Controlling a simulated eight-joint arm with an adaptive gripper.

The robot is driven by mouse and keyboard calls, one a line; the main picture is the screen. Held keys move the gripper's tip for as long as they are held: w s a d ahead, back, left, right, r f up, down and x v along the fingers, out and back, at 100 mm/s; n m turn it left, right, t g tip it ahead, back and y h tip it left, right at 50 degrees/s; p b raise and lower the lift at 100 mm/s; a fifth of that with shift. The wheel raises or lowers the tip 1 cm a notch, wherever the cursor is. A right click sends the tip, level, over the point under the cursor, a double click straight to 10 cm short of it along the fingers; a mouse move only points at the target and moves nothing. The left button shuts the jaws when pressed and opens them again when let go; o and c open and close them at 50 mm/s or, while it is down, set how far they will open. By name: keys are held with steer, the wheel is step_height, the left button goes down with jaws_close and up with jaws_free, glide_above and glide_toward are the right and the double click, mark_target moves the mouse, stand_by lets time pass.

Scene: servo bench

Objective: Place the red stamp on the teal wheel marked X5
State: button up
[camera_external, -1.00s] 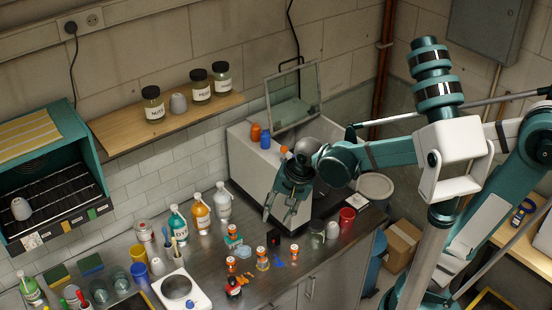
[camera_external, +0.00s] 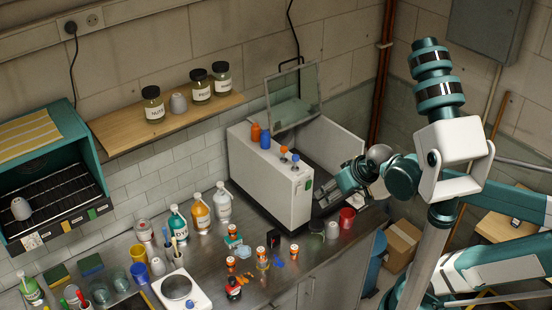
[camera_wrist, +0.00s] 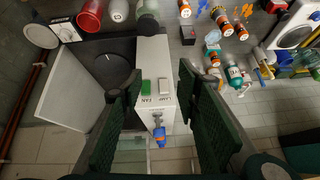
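My gripper (camera_external: 326,205) is by the right end of the white box, over the bench. In the wrist view my gripper (camera_wrist: 158,112) is open, with the box's labelled edge showing between its fingers and nothing clearly held. I cannot read any X5 mark.
The white box (camera_external: 262,180) has an open glass lid and small orange and blue tops along its edge. Several orange-capped vials and bottles crowd the bench to the left.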

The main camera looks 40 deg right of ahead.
steer(key=shift+s+d+n, duration=0.5)
steer(key=shift+d, duration=0.3)
